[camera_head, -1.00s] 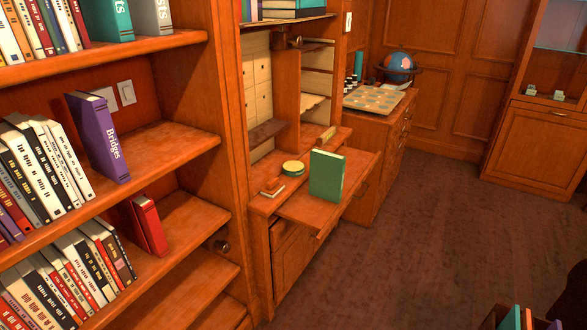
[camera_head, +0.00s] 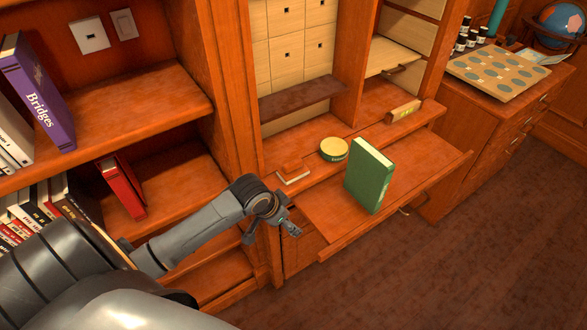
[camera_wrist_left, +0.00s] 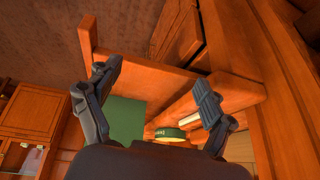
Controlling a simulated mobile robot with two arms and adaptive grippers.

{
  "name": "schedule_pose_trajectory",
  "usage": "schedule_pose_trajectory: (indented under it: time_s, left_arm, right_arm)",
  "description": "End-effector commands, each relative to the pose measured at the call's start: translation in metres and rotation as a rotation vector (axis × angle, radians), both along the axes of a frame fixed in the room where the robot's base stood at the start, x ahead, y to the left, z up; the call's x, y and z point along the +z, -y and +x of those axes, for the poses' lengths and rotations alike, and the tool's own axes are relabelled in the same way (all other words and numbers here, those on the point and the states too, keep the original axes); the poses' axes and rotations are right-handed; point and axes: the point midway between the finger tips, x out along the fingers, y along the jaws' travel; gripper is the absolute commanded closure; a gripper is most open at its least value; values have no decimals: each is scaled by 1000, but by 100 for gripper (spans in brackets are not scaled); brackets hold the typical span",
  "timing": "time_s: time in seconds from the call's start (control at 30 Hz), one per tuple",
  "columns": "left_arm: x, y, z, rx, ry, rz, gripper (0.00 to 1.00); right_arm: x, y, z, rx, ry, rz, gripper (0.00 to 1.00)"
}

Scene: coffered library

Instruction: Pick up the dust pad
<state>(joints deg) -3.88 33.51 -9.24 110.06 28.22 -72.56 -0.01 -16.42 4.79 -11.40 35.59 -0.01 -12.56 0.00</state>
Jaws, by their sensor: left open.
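The likely dust pad (camera_head: 292,174), a small orange block on a thin pale base, lies on the ledge of the desk cabinet, left of a round tin. My left gripper (camera_head: 271,234) is in front of the cabinet, below and left of the pad, apart from it. In the left wrist view its two fingers (camera_wrist_left: 155,90) are spread with nothing between them. My right gripper is not in view.
A round green tin with a yellow lid (camera_head: 333,149) sits right of the pad. A green book (camera_head: 370,177) stands upright on the pulled-out board (camera_head: 425,175). A small wooden block (camera_head: 404,111) is farther right. Bookshelves (camera_head: 150,110) flank the left side.

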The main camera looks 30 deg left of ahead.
Motion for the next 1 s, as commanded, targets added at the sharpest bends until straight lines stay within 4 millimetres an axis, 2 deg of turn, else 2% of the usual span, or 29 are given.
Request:
schedule_pose_trajectory:
  time_s: [0.03, 0.1, 0.2, 0.4, 0.5, 0.63, 0.9, 1.0]
  left_arm:
    - [32, -2, 8, -33, 24, 15, 18]
    - [62, -8, 17, -64, 40, 29, 18]
    - [90, -28, 37, -69, 61, 39, 18]
    - [129, -66, 69, -36, 101, 37, 18]
    - [139, -76, 78, -24, 113, 32, 18]
    - [132, -79, 87, -18, 116, 27, 18]
    - [88, -76, 114, -17, 117, 26, 18]
    - [77, -76, 121, -18, 117, 28, 18]
  right_arm:
    - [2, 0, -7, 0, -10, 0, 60]
    - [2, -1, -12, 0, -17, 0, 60]
    - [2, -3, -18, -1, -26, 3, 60]
    - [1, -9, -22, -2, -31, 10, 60]
    - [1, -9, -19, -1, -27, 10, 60]
    - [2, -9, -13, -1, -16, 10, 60]
    - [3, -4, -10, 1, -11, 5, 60]
    - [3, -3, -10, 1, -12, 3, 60]
